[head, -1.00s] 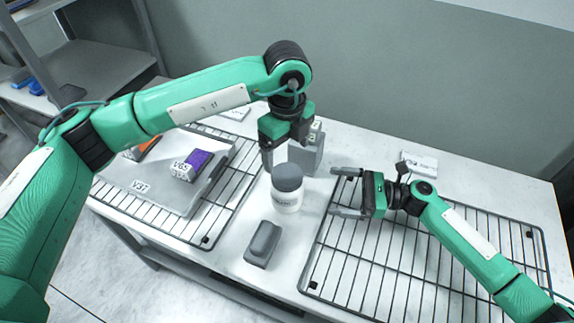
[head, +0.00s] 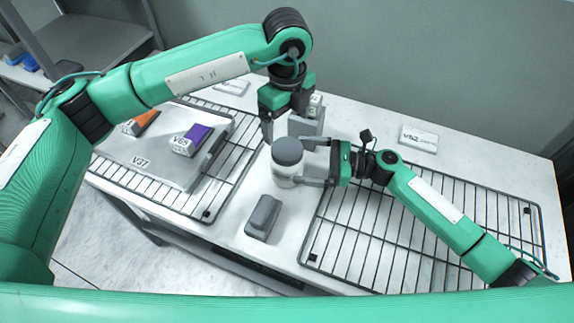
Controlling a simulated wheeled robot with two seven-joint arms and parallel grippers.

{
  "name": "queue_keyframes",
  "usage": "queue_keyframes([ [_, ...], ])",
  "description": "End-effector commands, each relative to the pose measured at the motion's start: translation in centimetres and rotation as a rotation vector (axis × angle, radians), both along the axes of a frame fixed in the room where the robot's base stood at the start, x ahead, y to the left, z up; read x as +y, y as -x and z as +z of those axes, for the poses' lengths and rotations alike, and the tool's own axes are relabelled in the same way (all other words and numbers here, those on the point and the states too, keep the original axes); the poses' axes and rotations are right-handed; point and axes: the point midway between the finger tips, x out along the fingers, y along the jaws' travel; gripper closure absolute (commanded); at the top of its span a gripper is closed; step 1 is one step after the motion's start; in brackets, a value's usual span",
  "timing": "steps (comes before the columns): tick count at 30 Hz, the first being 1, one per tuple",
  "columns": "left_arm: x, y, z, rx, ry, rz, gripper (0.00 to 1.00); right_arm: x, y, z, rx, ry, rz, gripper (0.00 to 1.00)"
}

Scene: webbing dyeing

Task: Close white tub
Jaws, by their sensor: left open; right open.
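The white tub (head: 284,178) stands upright on the white table between the two wire racks. A grey lid (head: 287,151) sits on its top; I cannot tell whether it is tight. My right gripper (head: 312,163) is open, with its fingers reaching left to the tub's right side, one behind and one in front of the body; contact is unclear. My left gripper (head: 270,130) is open and points down, just above and behind the lid, partly hidden by its own body.
A grey block (head: 263,217) lies in front of the tub. A grey holder (head: 307,122) stands behind it. The left rack (head: 228,185) bears a grey tray (head: 150,181) with orange and purple boxes. The right rack (head: 400,235) is bare under my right arm. A label card (head: 418,139) lies behind.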

Motion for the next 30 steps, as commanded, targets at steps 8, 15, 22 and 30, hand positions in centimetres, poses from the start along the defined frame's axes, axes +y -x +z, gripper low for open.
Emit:
queue_keyframes([
  [8,0.0,0.0,0.0,0.000,0.000,0.000,0.13,4.3,-0.6,0.0,-0.002,0.000,0.001,0.00],
  [15,0.0,0.0,0.0,0.000,0.000,0.000,0.13,5.5,-0.7,0.0,-0.001,0.000,0.000,0.00],
  [22,0.0,0.0,0.0,0.000,0.000,0.000,0.13,5.5,-0.7,0.0,-0.001,0.001,0.000,0.00],
  [30,0.0,0.0,0.0,0.000,0.000,0.000,0.13,5.5,-0.7,0.0,-0.001,0.001,0.000,0.49],
])
